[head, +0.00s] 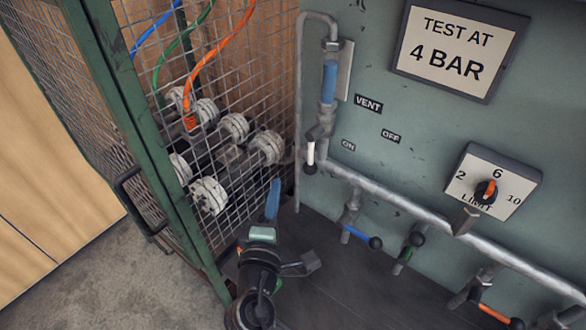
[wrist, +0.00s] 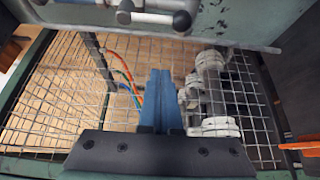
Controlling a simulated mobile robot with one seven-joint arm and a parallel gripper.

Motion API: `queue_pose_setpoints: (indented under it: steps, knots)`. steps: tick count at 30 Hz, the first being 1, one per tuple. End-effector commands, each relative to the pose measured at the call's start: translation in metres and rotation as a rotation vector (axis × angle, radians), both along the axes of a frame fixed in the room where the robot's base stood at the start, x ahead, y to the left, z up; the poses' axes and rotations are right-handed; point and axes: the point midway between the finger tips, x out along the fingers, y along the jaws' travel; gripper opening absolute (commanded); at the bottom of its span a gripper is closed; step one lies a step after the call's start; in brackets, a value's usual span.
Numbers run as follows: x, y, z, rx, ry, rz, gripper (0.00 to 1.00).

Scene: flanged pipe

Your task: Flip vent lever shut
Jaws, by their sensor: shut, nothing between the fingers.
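The vent lever (head: 311,154) is a short white handle with a dark knob at its lower end. A white handle with a dark knob, apparently this lever, shows at the top of the wrist view (wrist: 153,18). My gripper (head: 274,183) has blue fingers, pressed together and empty. It is below and left of the lever in the head view, apart from it. The fingers also show in the wrist view (wrist: 160,75).
A green-framed mesh cage (head: 163,155) with flanged pipes and hoses stands left. The horizontal pipe (head: 400,205) carries blue (head: 358,233), green (head: 408,250) and orange (head: 495,313) levers. A limit dial (head: 486,191) is at right. Dark floor lies below the panel.

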Motion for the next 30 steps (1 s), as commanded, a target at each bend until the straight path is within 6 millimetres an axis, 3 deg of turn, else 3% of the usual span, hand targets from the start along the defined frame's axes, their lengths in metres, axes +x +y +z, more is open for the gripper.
queue_pose_setpoints:
  steps: [19,24,30]
  knots:
    - [0.100,-0.012,0.001,0.001,-0.002,-0.002,0.00]
    - [0.085,-0.036,0.003,0.001,0.002,-0.003,0.00]
    - [0.081,-0.046,0.001,0.001,0.000,-0.002,0.00]
